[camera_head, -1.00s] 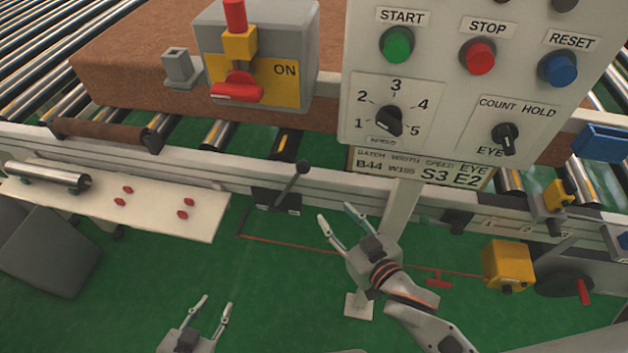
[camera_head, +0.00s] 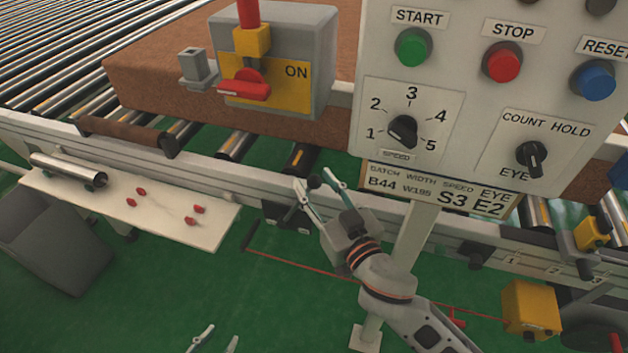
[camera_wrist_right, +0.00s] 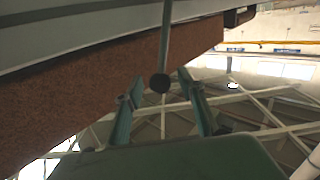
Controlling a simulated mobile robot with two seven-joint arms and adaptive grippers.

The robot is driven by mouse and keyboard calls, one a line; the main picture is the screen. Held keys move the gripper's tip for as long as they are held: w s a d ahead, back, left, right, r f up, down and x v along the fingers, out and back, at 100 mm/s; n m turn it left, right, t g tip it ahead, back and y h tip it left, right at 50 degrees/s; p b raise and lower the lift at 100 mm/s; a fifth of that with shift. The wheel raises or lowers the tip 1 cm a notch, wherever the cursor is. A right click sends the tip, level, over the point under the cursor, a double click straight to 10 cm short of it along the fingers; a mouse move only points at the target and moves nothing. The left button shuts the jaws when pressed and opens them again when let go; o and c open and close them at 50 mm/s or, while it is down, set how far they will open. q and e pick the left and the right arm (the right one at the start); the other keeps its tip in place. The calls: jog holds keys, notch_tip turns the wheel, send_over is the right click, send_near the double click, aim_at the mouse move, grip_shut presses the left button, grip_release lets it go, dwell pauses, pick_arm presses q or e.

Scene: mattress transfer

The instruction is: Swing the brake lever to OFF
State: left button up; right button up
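The lever with a black ball knob (camera_head: 315,183), apparently the brake lever, stands at the conveyor's front rail. Its small labels are too small to read. My right gripper (camera_head: 314,180) is open, with the knob between its fingertips in the head view. In the right wrist view the knob (camera_wrist_right: 160,84) and its thin rod show between the two open fingers (camera_wrist_right: 160,95), with gaps on both sides. My left gripper (camera_head: 218,338) is at the bottom edge, mostly cut off; its two fingertips are apart and empty.
The control panel (camera_head: 470,90) with buttons and dials hangs just above my right gripper, on a post (camera_head: 405,250). A grey box (camera_head: 325,65) marked ON has a red handle. A brown mattress (camera_head: 150,75) lies on the rollers. A white shelf (camera_head: 120,205) is at left.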

jog(key=shift+w+a, duration=0.3)
jog(key=shift+w, duration=0.35)
